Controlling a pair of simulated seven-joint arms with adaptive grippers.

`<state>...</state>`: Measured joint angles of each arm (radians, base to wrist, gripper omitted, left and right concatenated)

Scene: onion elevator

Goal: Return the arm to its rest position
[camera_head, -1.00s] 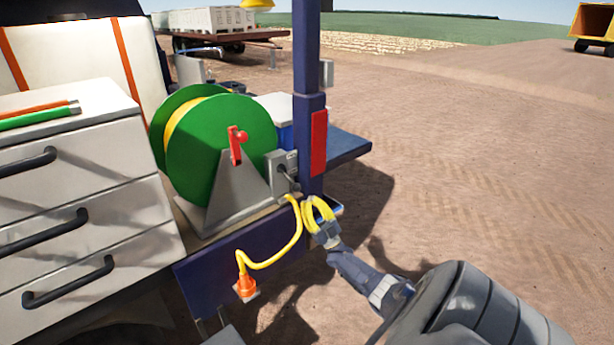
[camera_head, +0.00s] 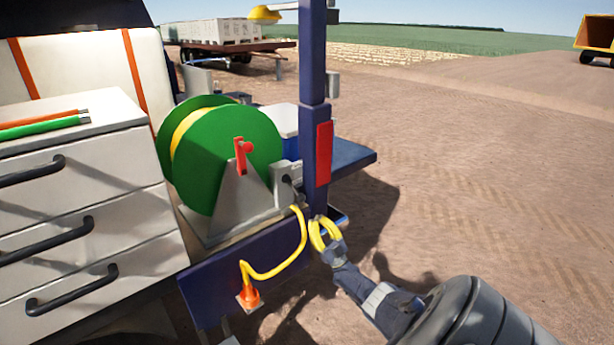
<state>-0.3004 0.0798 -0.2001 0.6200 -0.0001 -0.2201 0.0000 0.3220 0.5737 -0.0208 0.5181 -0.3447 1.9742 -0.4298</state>
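My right gripper (camera_head: 334,249) is just below the blue post, at the lower edge of a coiled yellow cable loop (camera_head: 318,233). It is small and seen from behind, so I cannot tell whether its fingers are open or whether they touch the loop. The loop sits at the foot of the post, beside a small blue-grey bracket end (camera_head: 342,221). The yellow cable (camera_head: 303,235) hangs in a curve down to an orange plug (camera_head: 248,297) at the front of the blue frame. My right arm comes in from the lower right. My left gripper is not in view.
A green reel (camera_head: 207,165) with a red handle (camera_head: 243,155) stands on the truck bed. The blue post (camera_head: 312,60) rises beside it. A white drawer cabinet (camera_head: 85,200) is at left, with orange and green rods on top. Open dirt ground lies to the right.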

